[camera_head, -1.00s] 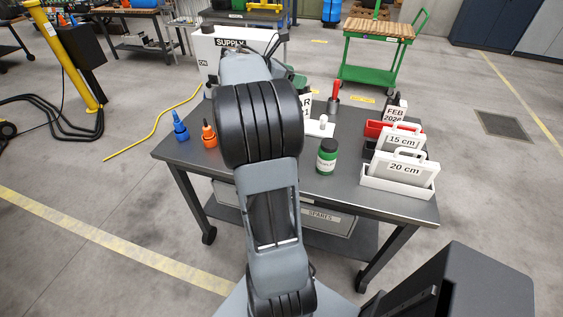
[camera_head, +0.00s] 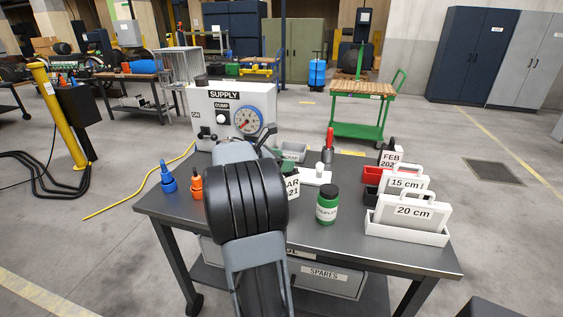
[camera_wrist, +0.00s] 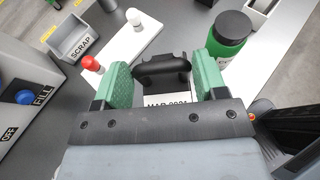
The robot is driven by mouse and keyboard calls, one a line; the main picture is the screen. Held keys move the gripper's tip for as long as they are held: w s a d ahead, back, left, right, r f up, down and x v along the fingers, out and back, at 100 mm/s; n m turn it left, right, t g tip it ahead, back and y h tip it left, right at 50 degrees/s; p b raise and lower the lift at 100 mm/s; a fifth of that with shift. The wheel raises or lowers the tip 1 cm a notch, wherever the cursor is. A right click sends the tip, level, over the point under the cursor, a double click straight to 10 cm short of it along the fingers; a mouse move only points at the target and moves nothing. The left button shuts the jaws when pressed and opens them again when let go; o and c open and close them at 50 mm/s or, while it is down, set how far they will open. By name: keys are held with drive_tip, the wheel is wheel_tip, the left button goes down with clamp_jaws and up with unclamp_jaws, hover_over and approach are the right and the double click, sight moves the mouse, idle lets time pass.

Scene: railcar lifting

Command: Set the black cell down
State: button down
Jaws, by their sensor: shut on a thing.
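The black cell (camera_wrist: 160,66) is in my gripper (camera_wrist: 163,78), its dark handle between the two green finger pads in the wrist view. A white label reading MAR 2021 shows below the handle there, partly covered by the gripper body. In the head view the label (camera_head: 292,187) shows just right of my arm, which hides most of the gripper and cell. The cell is over the worktable (camera_head: 350,245), left of a green bottle (camera_head: 327,204). I cannot tell whether its base touches the tabletop.
A white plate (camera_wrist: 128,42) with small knobs and a grey SCRAP bin (camera_wrist: 82,42) lie beyond the cell. A SUPPLY box (camera_head: 235,103) stands at the back left. A dark block labelled FEB (camera_head: 391,157) and trays with 15 cm and 20 cm cases (camera_head: 412,211) stand right.

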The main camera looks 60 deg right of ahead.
drive_tip(key=shift+f, duration=2.65)
drive_tip(key=shift+f+b, duration=0.1)
drive_tip(key=shift+b, duration=0.25)
drive_tip(key=shift+c, duration=0.8)
unclamp_jaws()
drive_tip(key=shift+f, duration=0.15)
drive_tip(key=shift+w+a+r, duration=0.15)
drive_tip(key=shift+a+r, duration=0.1)
drive_tip(key=shift+a, duration=0.05)
drive_tip(key=v, duration=1)
drive_tip(key=s+a+f+m+t+y, duration=0.2)
drive_tip(key=a+m+t+y, duration=0.1)
drive_tip(key=a, duration=0.8)
drive_tip(key=s+a+f+m+t+y, duration=0.1)
drive_tip(key=a+f+m+t+y, duration=0.2)
drive_tip(key=a, duration=0.8)
drive_tip(key=s+a+f+m+t+y, duration=0.2)
drive_tip(key=a+m+y, duration=0.4)
drive_tip(key=a, duration=0.6)
drive_tip(key=shift+s+f+m+t, duration=0.3)
drive_tip(key=shift+f+t, duration=0.3)
drive_tip(key=shift+f, duration=0.05)
